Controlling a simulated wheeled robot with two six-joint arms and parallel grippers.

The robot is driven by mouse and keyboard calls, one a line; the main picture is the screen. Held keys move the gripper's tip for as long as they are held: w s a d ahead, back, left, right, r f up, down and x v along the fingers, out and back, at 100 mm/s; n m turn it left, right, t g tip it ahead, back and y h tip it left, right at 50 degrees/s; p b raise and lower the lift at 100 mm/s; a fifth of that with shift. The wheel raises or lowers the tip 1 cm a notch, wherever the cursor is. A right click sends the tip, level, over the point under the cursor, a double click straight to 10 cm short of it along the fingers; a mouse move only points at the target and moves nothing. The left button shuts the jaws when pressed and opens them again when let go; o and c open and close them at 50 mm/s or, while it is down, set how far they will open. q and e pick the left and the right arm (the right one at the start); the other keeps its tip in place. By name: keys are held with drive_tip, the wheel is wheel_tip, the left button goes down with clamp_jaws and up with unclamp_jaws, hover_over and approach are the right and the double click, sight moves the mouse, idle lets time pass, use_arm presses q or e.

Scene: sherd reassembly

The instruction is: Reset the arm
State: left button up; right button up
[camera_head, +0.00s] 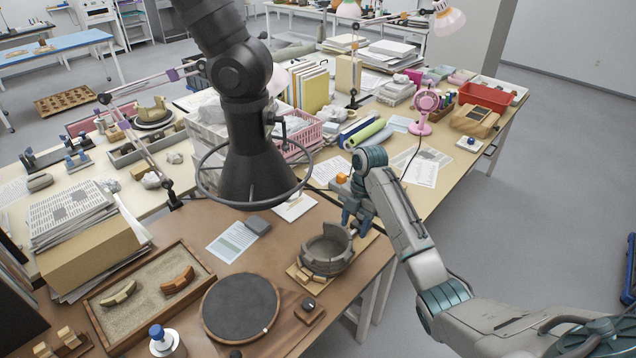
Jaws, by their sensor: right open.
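My right arm comes in from the right and its gripper (356,219) hangs open over the brown table, just behind and to the right of a partly built grey-brown pot (326,252). I cannot tell whether the fingertips touch the pot's rim. The pot stands on a small wooden base, its rim uneven. Two curved sherds, a pale one (118,294) and an orange-brown one (177,281), lie in a sand tray (205,262) at left. My left gripper is not in view.
A large black extraction hood (250,180) with a ring hangs over the table's back. A dark round turntable (240,305) and a small wooden block (309,311) lie in front of the pot. A blue-capped bottle (160,338) stands at front left. A pink fan (425,108) stands farther back.

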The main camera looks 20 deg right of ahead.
drive_tip(key=s+a+f+m+t+h, duration=0.1)
drive_tip(key=s+a+f+m, duration=0.35)
drive_tip(key=s, duration=0.45)
drive_tip(key=s+a+f+m+t+h, duration=0.1)
drive_tip(key=s+a+f+m, duration=0.2)
drive_tip(key=s+f+m, duration=0.5)
drive_tip(key=s+a+r+m+t, duration=0.1)
drive_tip(key=s+r+m, duration=0.35)
drive_tip(key=s, duration=0.45)
drive_tip(key=s+a+r+m+t, duration=0.15)
drive_tip(key=s+r+m, duration=0.3)
drive_tip(key=s, duration=0.45)
wheel_tip(320, 180, down, 32)
drive_tip(key=d+g+b, duration=0.2)
drive_tip(key=d+b, duration=0.1)
drive_tip(key=s+f+b, duration=0.1)
drive_tip(key=s+f, duration=0.8)
drive_tip(key=f, duration=0.3)
drive_tip(key=s+f+b, duration=0.1)
drive_tip(key=s+f, duration=0.8)
drive_tip(key=f, duration=0.2)
drive_tip(key=shift+s+d+f+g+h, duration=0.25)
drive_tip(key=shift+d+f+g+h, duration=0.1)
drive_tip(key=shift+d+f, duration=0.1)
